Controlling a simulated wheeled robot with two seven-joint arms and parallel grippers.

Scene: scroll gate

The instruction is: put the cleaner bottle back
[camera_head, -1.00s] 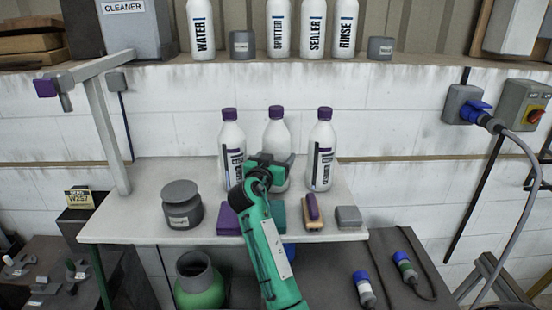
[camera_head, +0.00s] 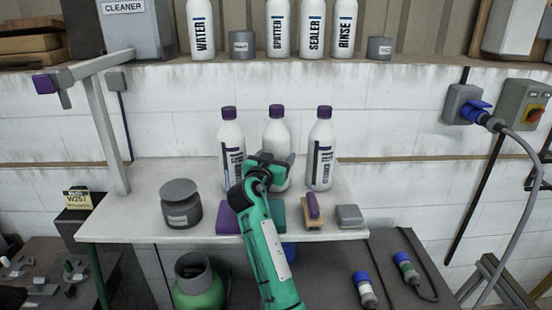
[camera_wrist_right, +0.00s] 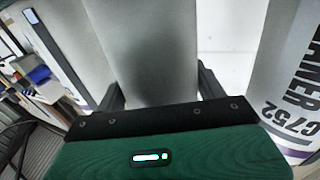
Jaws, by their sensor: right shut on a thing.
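Three white bottles with purple caps stand upright in a row on the pale shelf (camera_head: 130,215): a left bottle (camera_head: 231,140), a middle bottle (camera_head: 276,127) and a right bottle (camera_head: 320,150). My right gripper (camera_head: 272,163) is shut on the middle bottle, around its body, and hides part of it. In the right wrist view the middle bottle's grey-looking body (camera_wrist_right: 150,50) sits between the black fingers. The right bottle (camera_wrist_right: 292,80) beside it there shows a label ending "ANER" and "C752". My left gripper is not in view.
A grey box labelled CLEANER (camera_head: 135,35) stands on the upper ledge, left of several other bottles. A grey jar (camera_head: 181,205), a purple block (camera_head: 228,218), a brush (camera_head: 312,210) and a grey block (camera_head: 348,216) lie along the shelf front. A post with an arm (camera_head: 105,130) rises at left.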

